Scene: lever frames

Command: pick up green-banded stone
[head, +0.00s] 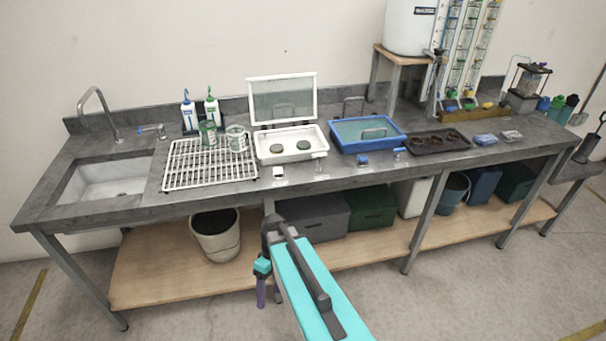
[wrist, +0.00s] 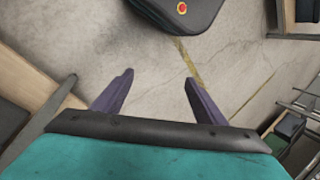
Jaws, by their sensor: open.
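Two dark grey-green rounded stones, one on the left (head: 275,149) and one on the right (head: 303,146), lie apart in a white tray (head: 262,155) on the grey bench. I cannot make out a green band on either at this size. My gripper (wrist: 158,78) is open and empty, with its two purple fingers spread over bare floor in the wrist view. In the head view my gripper (head: 261,290) hangs in front of the bench, below the worktop and well short of the tray. No stone shows in the wrist view.
A white wire rack (head: 210,175) with two glass jars stands left of the tray, and a blue tray (head: 345,145) right of it. A framed screen (head: 283,100) stands behind. A black tray (head: 425,146) holds several brown pieces. The worktop's front edge lies between my gripper and the tray.

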